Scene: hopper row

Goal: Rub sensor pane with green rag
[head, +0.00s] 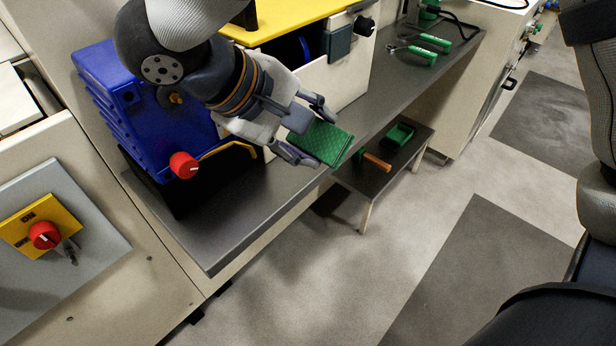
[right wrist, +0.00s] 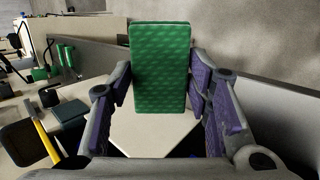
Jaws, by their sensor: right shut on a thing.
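My right gripper (head: 312,136) is shut on the green rag (head: 326,142), a flat, textured green rectangle. It holds the rag above the front edge of the dark grey bench. In the right wrist view, the rag (right wrist: 160,70) stands out between the two fingers (right wrist: 162,88). A dark, square pane (head: 340,45) sits on the pale front of the yellow-topped machine, behind the gripper. It may be the sensor pane; a dark square (right wrist: 68,115) in the right wrist view looks like the same one. The rag is apart from it. My left gripper is not in view.
A blue unit (head: 110,88) with a red knob (head: 183,165) and yellow handle stands left of the gripper. Green-handled tools (head: 428,46) lie on the bench (head: 240,225) at the back right. A low table (head: 375,185) holds a green tray and an orange-brown item.

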